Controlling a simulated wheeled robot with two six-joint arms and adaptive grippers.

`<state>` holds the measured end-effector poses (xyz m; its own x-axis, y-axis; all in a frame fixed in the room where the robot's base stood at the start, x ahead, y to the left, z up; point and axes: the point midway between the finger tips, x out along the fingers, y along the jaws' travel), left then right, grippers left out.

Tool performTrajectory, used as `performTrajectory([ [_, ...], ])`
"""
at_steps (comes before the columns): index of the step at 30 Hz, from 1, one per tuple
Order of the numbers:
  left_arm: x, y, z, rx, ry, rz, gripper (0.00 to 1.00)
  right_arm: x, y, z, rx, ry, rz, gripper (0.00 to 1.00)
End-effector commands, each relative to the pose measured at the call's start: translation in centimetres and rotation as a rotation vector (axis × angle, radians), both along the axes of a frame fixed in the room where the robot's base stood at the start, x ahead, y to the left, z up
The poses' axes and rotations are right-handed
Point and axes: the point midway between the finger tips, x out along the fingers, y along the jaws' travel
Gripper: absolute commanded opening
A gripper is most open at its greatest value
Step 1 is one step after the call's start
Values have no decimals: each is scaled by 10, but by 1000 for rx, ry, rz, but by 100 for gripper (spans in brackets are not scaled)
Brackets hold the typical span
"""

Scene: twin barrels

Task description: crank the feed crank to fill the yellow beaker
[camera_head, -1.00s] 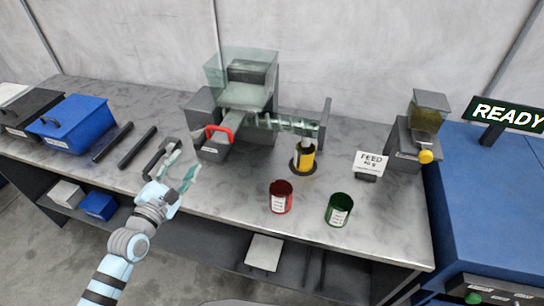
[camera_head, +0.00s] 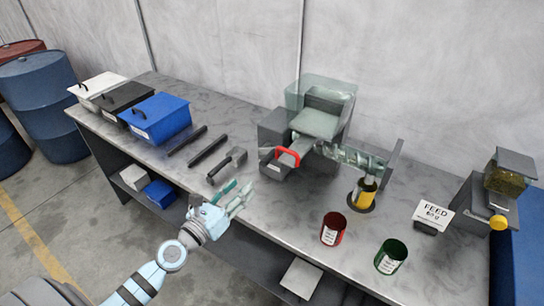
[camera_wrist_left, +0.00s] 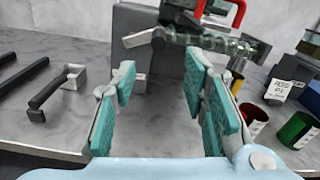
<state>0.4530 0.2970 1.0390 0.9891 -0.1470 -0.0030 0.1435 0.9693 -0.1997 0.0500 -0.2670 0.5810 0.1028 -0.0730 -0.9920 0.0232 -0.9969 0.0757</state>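The yellow beaker (camera_head: 366,192) stands upright on a dark round pad below the outlet of a clear feed tube with a spiral (camera_head: 345,156). The feed machine (camera_head: 275,135) has a clear hopper and a red handle (camera_head: 288,154). A dark handle with a grey metal end (camera_head: 224,168) lies loose on the bench; it also shows in the wrist view (camera_wrist_left: 48,92). I cannot tell whether it is the feed crank. My left gripper (camera_head: 240,194) is open and empty at the bench's front edge, right of that handle. Its fingers (camera_wrist_left: 160,80) are apart, facing the machine. My right gripper is out of view.
Red (camera_head: 333,229) and green (camera_head: 390,256) beakers stand near the front edge. A FEED sign (camera_head: 433,214) and a small hopper with a yellow knob (camera_head: 503,190) are right. Two dark bars (camera_head: 198,146) and a blue box (camera_head: 160,120) are left.

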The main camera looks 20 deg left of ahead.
Motion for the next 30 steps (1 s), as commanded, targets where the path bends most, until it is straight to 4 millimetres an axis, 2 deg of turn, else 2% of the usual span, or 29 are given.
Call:
performTrajectory([
  [2,6,2,1,-67,4,11,40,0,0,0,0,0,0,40],
  [5,22,0,2,-70,1,12,40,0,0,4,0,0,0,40],
  [12,89,-11,1,-68,1,10,40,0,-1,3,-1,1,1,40],
  [18,129,-16,-2,-64,2,9,40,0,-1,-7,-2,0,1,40],
  [23,142,-18,-1,-63,4,8,40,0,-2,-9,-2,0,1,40],
  [30,143,-18,0,-62,4,8,40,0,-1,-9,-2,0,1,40],
])
